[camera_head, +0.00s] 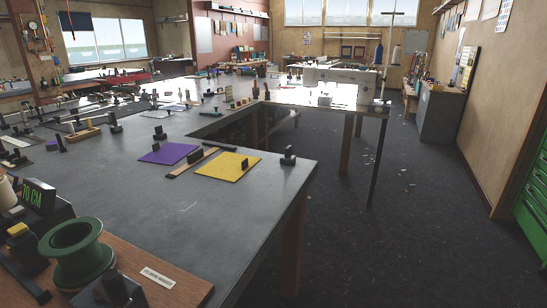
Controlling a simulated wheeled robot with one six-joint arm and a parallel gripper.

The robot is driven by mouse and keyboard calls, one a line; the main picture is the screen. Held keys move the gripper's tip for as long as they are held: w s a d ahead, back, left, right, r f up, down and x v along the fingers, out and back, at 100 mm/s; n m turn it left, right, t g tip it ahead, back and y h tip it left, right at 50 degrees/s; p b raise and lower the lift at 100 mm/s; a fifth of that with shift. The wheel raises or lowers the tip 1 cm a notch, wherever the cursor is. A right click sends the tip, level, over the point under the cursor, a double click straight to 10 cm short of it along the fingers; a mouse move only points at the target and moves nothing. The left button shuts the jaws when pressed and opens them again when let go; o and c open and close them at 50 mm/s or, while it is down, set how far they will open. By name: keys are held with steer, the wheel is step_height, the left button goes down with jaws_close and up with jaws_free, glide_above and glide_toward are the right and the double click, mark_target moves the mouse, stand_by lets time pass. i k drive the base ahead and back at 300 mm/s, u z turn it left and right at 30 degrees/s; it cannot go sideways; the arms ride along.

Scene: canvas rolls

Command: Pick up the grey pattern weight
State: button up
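Several dark grey, knobbed blocks that look like pattern weights stand on the grey worktable (210,225). One weight (289,156) stands alone near the table's right corner, right of a yellow sheet (228,167). Another weight (160,133) stands behind a purple sheet (169,153), and a third weight (115,125) stands farther left. I cannot tell which one is the grey pattern weight. My gripper is not in view.
In the near left corner, a wooden board (165,270) carries a green spool (76,250), and a "70 CM" display (39,196) stands there. A sewing machine (345,77) stands on the far wing. Open dark floor (400,220) lies right; green drawers (531,205) stand at the right edge.

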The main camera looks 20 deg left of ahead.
mark_target(288, 158)
steer(key=u, duration=0.8)
steer(key=k, duration=0.45)
steer(key=z, duration=1.2)
steer(key=i, duration=1.8)
steer(key=u, duration=0.8)
steer(key=i, duration=0.75)
steer(key=u, duration=0.85)
steer(key=i, duration=0.55)
steer(key=z, duration=0.05)
